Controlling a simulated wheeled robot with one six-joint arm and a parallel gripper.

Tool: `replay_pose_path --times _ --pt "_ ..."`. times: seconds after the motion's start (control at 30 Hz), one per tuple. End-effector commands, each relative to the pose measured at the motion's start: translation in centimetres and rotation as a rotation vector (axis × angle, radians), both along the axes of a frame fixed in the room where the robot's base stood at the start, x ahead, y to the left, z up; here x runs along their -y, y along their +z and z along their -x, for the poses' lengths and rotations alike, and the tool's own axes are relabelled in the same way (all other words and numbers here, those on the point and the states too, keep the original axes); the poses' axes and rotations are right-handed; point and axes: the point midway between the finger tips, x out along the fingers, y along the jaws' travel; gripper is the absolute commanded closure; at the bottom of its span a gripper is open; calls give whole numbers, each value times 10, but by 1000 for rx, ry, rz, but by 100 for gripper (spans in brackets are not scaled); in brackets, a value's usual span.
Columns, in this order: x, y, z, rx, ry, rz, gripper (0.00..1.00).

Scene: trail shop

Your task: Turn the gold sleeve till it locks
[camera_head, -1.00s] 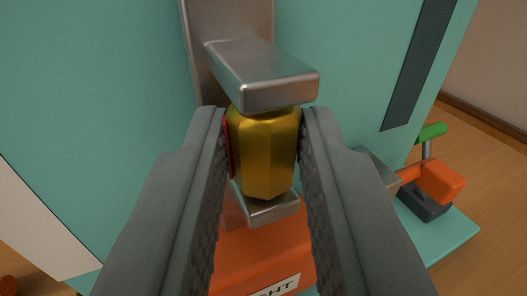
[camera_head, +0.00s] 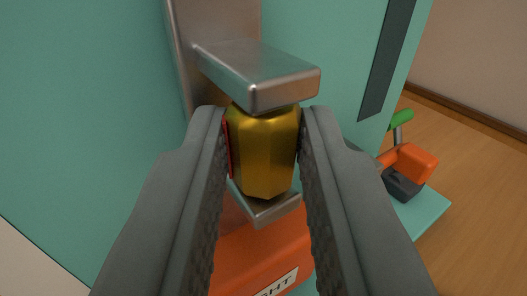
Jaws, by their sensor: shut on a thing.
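The gold sleeve (camera_head: 264,155) is a faceted, nut-like piece in the middle of the view. It sits between an upper metal tab (camera_head: 262,75) and a lower metal tab (camera_head: 268,208) of a steel bracket (camera_head: 215,22). My gripper (camera_head: 264,135) is shut on the sleeve, one grey finger on each side. A thin red strip (camera_head: 229,150) shows at the sleeve's left edge, by the left finger. The sleeve's back and any lock marking on it are hidden.
A teal panel (camera_head: 90,90) with a dark slot (camera_head: 391,62) stands behind. An orange block (camera_head: 255,255) with a partly hidden label lies below. At right, an orange handle (camera_head: 412,163) and a green piece (camera_head: 401,119) stand on a teal base. Wooden floor is at far right.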

Motion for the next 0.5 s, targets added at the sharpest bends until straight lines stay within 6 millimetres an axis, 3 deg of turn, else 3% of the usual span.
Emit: replay_pose_path --times 0.3,0.33,0.43,0.5 --pt "0 1 0 2 0 0 100" --pt "0 1 0 2 0 0 77" --pt "0 1 0 2 0 0 57" --pt "0 1 0 2 0 0 57"
